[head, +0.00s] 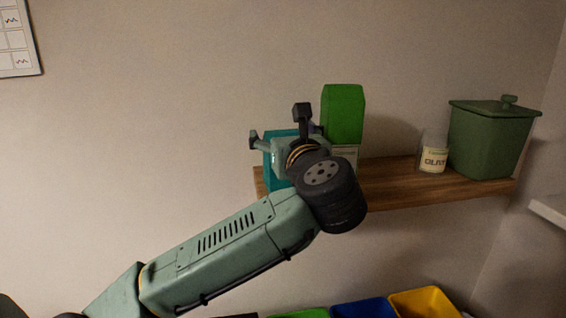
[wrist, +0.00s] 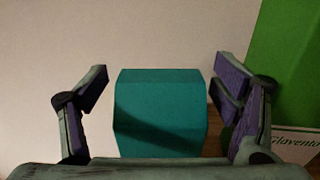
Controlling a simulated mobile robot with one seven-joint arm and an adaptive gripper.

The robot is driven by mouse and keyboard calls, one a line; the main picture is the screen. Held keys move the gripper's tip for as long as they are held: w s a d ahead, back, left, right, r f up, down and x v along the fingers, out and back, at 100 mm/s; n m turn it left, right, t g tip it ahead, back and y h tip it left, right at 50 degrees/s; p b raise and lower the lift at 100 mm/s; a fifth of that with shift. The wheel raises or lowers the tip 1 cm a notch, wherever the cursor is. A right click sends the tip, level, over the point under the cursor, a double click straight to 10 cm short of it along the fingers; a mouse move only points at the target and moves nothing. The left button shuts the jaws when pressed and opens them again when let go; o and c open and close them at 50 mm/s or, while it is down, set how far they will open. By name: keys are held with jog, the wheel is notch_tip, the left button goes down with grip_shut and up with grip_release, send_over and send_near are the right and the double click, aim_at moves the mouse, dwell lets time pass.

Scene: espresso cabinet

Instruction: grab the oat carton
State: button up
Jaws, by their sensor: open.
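A teal carton (head: 271,179) stands at the left end of the wall shelf, partly hidden behind my gripper (head: 283,137) in the head view. In the wrist view the teal carton (wrist: 160,100) is centred between my two fingers (wrist: 160,86), with a gap on each side. My gripper is open and holds nothing. A taller green carton (head: 343,116) with a white lower label stands just right of it; it also shows at the right edge of the wrist view (wrist: 290,75). I cannot read the word oat on either carton.
The wooden shelf (head: 400,187) also holds a small labelled jar (head: 434,153) and a dark green lidded canister (head: 490,143) to the right. Green, blue and yellow bins (head: 425,303) sit below.

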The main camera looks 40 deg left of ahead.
jog(key=shift+c, duration=0.4)
jog(key=c, duration=1.4)
jog(key=shift+r, duration=0.1)
